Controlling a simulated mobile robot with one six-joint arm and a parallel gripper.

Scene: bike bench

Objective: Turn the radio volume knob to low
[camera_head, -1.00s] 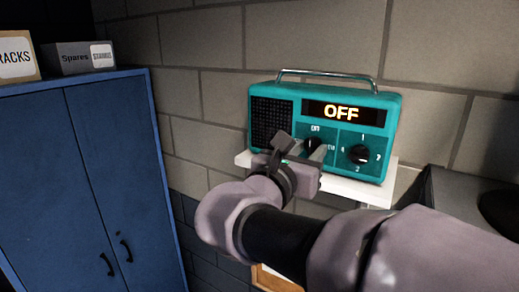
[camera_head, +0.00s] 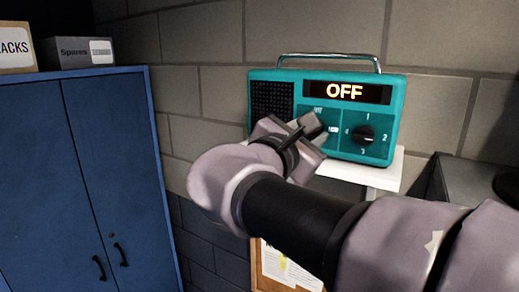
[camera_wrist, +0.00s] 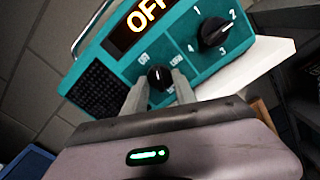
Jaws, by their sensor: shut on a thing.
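The teal radio (camera_head: 398,105) stands on a white shelf against the wall, its display (camera_head: 346,92) reading "OFF". My gripper (camera_wrist: 161,93) is shut on the left black knob (camera_wrist: 160,76), one finger on each side of it, as the wrist view shows. Labels around this knob are small; one above left looks like "OFF" and one at right looks like "LOW". In the head view my gripper (camera_head: 312,130) hides this knob. The right black knob (camera_head: 364,135), ringed by numbers 1 to 4, is free and also shows in the wrist view (camera_wrist: 214,32).
A white shelf (camera_head: 385,175) holds the radio. A blue cabinet (camera_head: 90,180) with boxes on top stands at the left. A corkboard (camera_head: 265,262) hangs below the shelf. A dark grey surface (camera_head: 470,180) lies at the right.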

